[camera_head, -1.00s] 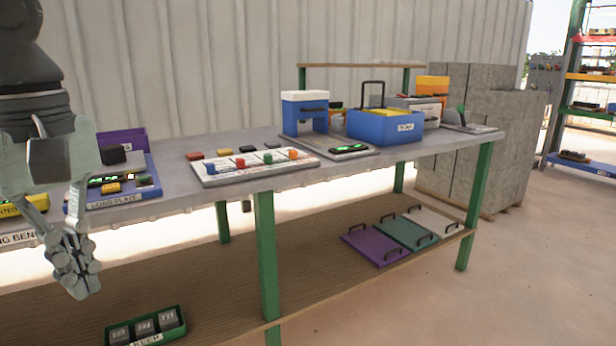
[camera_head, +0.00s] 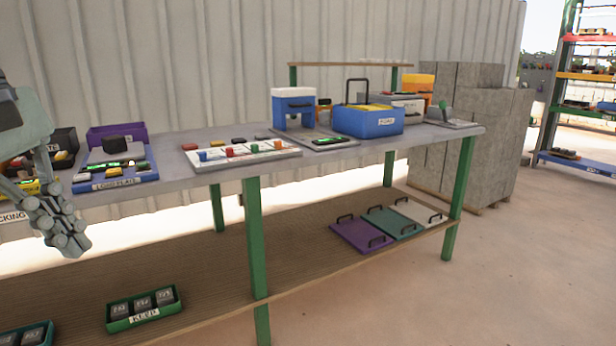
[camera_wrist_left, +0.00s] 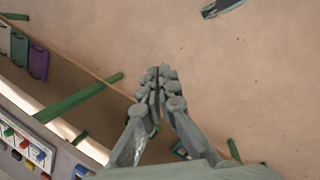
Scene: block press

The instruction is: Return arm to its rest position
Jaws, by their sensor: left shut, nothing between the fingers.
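My left gripper (camera_head: 62,238) hangs at the far left of the head view, in front of the bench's near edge. Its fingers are together and empty. In the left wrist view the same gripper (camera_wrist_left: 157,85) points out over the bare floor, with the bench's edge to its left. It touches nothing that I can make out.
The bench (camera_head: 345,165) carries a blue load plate tray (camera_head: 115,178), a white board with coloured pegs (camera_head: 240,153), a blue press (camera_head: 293,107) and a blue box (camera_head: 368,122). Its lower shelf (camera_head: 215,270) holds a green tray (camera_head: 144,310) and coloured plates (camera_head: 365,235). Floor to the right is clear.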

